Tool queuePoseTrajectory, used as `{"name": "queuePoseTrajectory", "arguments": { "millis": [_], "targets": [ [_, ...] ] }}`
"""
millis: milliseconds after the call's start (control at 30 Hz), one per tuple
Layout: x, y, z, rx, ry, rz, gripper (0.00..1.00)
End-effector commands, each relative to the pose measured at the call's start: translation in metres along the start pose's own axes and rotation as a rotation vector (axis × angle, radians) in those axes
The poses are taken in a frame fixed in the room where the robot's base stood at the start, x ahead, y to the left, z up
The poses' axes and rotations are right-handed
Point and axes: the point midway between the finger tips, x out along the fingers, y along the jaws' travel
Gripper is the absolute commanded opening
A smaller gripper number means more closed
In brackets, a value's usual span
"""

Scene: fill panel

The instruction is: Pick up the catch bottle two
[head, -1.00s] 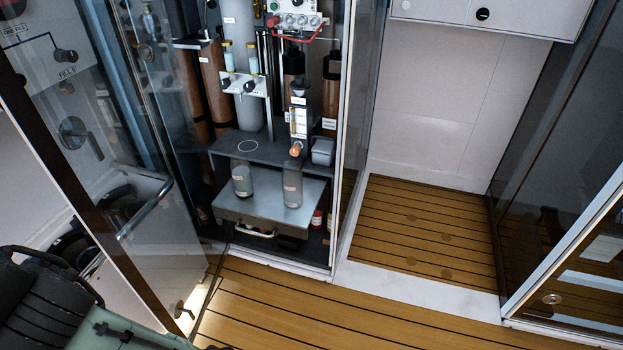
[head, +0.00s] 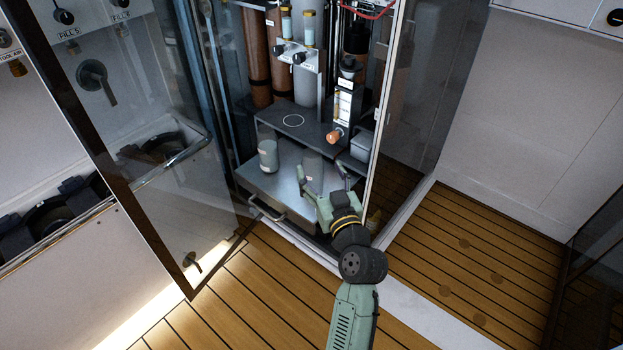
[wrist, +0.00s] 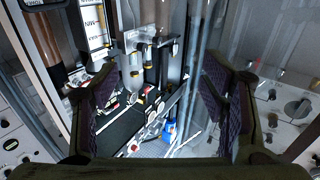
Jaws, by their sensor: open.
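Two small clear bottles with pale labels stand upright on a steel drawer top (head: 240,180) in the open cabinet. The left bottle (head: 268,156) stands clear of my gripper. The right bottle (head: 313,166) is just beyond my gripper (head: 322,174), partly behind its left finger. I cannot read which is bottle two. My gripper is open, its fingers spread apart at the drawer's front right. In the wrist view, my gripper (wrist: 155,100) shows both dark fingers wide apart; I cannot make out a bottle clearly between them.
A dark shelf (head: 287,118) with a white ring is above the drawer. An orange-tipped fitting (head: 334,136) hangs close above my gripper. A grey box (head: 361,145) is at its right. The glass door (head: 165,150) stands open at left; the cabinet's right frame (head: 382,120) is close. The wood floor (head: 240,295) is clear.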

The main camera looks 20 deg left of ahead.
Motion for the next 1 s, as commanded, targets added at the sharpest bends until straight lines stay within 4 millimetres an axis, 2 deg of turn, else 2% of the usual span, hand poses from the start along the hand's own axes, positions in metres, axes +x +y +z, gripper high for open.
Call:
{"name": "queuePoseTrajectory", "arguments": {
  "millis": [33,133,400,567,833,1000],
  "targets": [
    [-0.005,0.005,0.012,0.006,-0.023,0.005,0.66],
    [-0.002,0.010,0.021,0.011,-0.042,0.007,0.66],
    [0.038,0.010,0.022,0.010,-0.042,0.007,0.66],
    [0.049,0.009,0.023,0.010,-0.041,0.008,0.66],
    [0.088,0.005,0.023,0.010,-0.042,0.007,0.66],
    [0.098,0.004,0.026,0.009,-0.041,0.008,0.66]
  ]
}}
